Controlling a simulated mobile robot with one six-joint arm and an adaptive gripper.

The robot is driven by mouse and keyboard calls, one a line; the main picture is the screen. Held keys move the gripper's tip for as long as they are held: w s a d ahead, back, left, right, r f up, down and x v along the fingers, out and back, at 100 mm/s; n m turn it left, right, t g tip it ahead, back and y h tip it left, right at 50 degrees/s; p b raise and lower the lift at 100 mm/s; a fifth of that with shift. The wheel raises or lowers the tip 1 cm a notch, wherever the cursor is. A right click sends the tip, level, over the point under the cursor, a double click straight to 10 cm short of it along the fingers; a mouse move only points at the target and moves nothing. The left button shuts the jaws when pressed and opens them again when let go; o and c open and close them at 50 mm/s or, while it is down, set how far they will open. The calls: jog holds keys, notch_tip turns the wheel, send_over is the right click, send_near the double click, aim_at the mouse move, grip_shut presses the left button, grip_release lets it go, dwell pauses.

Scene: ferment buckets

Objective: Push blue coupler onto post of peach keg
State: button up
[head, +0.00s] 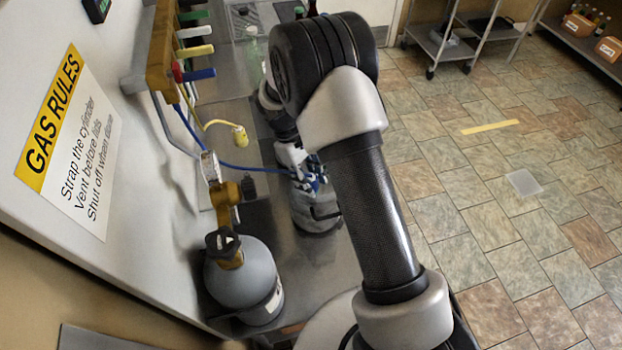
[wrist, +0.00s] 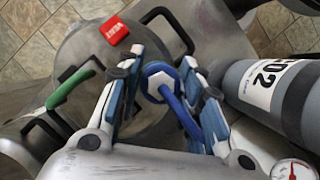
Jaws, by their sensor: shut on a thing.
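My gripper (wrist: 162,95) is shut on the blue coupler (wrist: 160,78), which shows a pale six-sided face between the two blue-padded fingers. A blue hose (wrist: 192,125) runs from it. In the head view my gripper (head: 312,178) is over a steel keg (head: 318,217) on the metal counter, partly hidden by my arm. In the wrist view a round steel keg top (wrist: 85,45) with black handles and a red tag (wrist: 114,30) lies below the fingers. I see no clear peach marking or post, and cannot tell whether the coupler touches one.
A grey gas cylinder (head: 243,275) with a brass regulator stands on the counter at left, close to the gripper in the wrist view (wrist: 285,95). A yellow coupler (head: 240,135) hangs on its hose below the wall manifold (head: 160,45). Open floor is at right.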

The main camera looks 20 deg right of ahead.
jog(key=o, duration=1.2)
jog(key=shift+o, duration=0.4)
jog(key=o, duration=0.6)
jog(key=shift+r+p, duration=2.8)
jog(key=shift+r, duration=0.9)
